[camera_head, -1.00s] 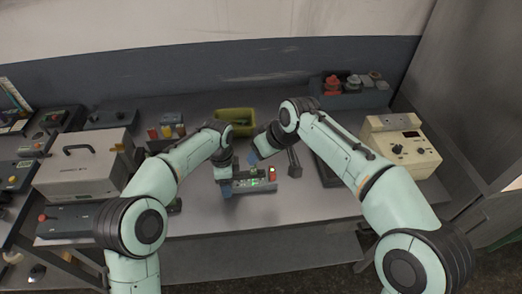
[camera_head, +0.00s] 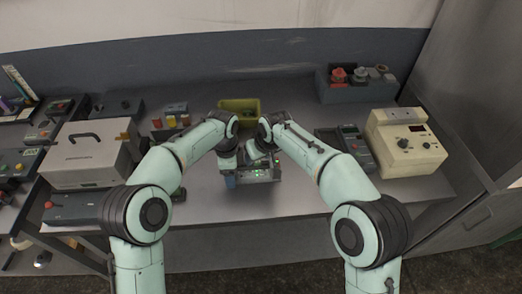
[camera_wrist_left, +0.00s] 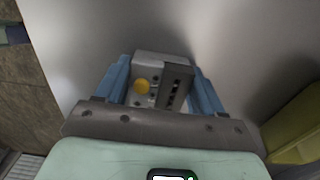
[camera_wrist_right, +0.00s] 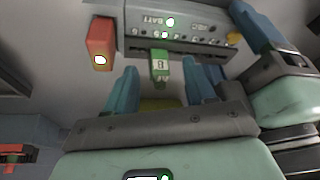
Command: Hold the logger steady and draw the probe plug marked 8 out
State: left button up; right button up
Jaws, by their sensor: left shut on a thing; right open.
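The logger (camera_head: 262,175) is a grey box with small green lights on the table. My left gripper (camera_head: 229,180) is shut on its left end. In the left wrist view, the logger's end face (camera_wrist_left: 150,65), with a yellow button, sits between the blue fingers. In the right wrist view, the green plug marked 8 (camera_wrist_right: 160,66) sticks out of the logger's front (camera_wrist_right: 185,28). My right gripper (camera_wrist_right: 161,78) is open, with one finger on each side of the plug and visible gaps. A red block (camera_wrist_right: 100,42) is at the logger's other end.
A yellow-green bin (camera_head: 240,104) stands behind the logger. A beige instrument (camera_head: 405,140) and a dark handheld meter (camera_head: 350,140) are at the right. A pale case (camera_head: 88,150) is at the left. The table in front of the logger is clear.

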jog(key=shift+w+a+f, duration=0.1)
jog(key=shift+w+f, duration=0.05)
jog(key=shift+f, duration=0.2)
grip_shut()
jog(key=c, duration=0.9)
grip_release()
grip_shut()
jog(key=shift+r, duration=0.1)
jog(key=shift+r, duration=0.65)
jog(key=shift+w+r, duration=0.15)
jog(key=shift+r, duration=1.1)
